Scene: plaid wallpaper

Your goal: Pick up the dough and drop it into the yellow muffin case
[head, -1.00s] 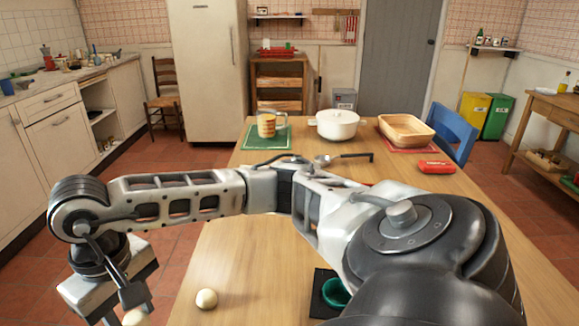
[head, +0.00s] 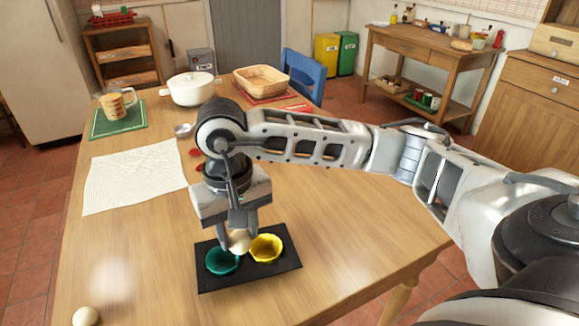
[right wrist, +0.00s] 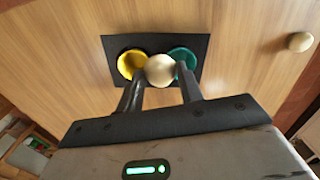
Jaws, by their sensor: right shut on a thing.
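My right gripper (head: 239,238) is shut on a pale round ball of dough (head: 239,243). It holds the dough over a black tray (head: 208,286), between the yellow muffin case (head: 266,247) and the green muffin case (head: 222,262). In the right wrist view the dough (right wrist: 160,70) sits between the fingertips (right wrist: 160,82). There it overlaps the inner edges of the yellow case (right wrist: 127,62) and the green case (right wrist: 186,56). Both cases look empty where they show. A second dough ball (head: 86,316) lies on the table, left of the tray. My left gripper is not in view.
The wooden table (head: 340,225) is clear right of the tray. A white cloth (head: 135,175) lies at left. Farther back are a measuring cup (head: 117,103) on a green mat, a white pot (head: 191,89) and a wooden basket (head: 261,82).

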